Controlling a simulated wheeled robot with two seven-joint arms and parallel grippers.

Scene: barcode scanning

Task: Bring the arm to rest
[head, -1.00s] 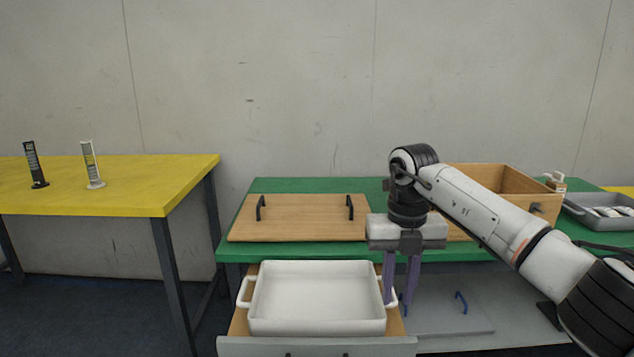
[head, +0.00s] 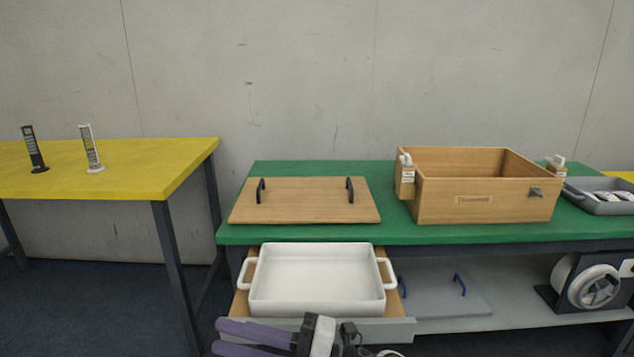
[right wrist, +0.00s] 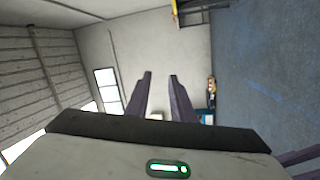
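My right gripper (head: 218,337) is at the bottom edge of the head view, in front of the pulled-out drawer, its purple fingers pointing left. In the right wrist view its two fingers (right wrist: 160,95) stand apart with nothing between them, so it is open and empty. My left gripper does not clearly show. A white two-handled dish (head: 318,280) sits in the open drawer (head: 380,330), apart from the right gripper.
The green table (head: 320,233) carries a wooden lid (head: 305,201) with two black handles, a wooden box (head: 485,205), bottles (head: 407,180) beside it and a grey tray (head: 600,206). A yellow table (head: 110,185) at left holds two upright stands. A grey panel lies on the lower shelf.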

